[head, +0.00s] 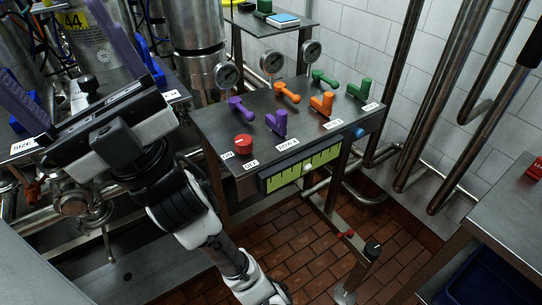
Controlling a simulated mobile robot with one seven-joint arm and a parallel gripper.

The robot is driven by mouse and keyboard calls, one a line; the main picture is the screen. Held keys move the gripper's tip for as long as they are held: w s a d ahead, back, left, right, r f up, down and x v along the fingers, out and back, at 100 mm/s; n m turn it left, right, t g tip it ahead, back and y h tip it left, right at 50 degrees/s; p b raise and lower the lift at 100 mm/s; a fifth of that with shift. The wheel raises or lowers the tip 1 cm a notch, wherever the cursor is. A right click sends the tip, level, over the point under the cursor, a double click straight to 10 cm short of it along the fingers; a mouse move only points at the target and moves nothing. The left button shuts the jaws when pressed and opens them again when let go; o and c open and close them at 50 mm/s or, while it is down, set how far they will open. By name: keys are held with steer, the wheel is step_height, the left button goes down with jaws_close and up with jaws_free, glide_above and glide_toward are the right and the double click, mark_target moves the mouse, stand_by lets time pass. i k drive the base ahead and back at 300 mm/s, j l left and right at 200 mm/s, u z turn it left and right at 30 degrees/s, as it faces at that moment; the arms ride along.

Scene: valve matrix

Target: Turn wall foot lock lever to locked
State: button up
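I cannot tell for certain which of these is the foot lock lever, and no locked marking is readable there. My gripper (46,44) is at the upper left, far from both. Its two long purple fingers are spread wide with nothing held between them, and their tips reach the picture edge.
A metal table (215,130) holds purple, orange and green levers, a red knob (243,142) and gauges (272,62). A green scale (305,166) hangs on its front edge. Brick floor (300,240) is open below. Another table (500,205) stands at right; pipes (435,90) line the wall.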

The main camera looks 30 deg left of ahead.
mark_target(351, 232)
steer(key=i+l+z, duration=0.1)
steer(key=i+l, duration=0.15)
steer(key=i+l+z, duration=0.1)
steer(key=i+l, duration=0.15)
steer(key=l, duration=0.2)
steer(key=i+l, duration=0.3)
steer(key=i, duration=0.2)
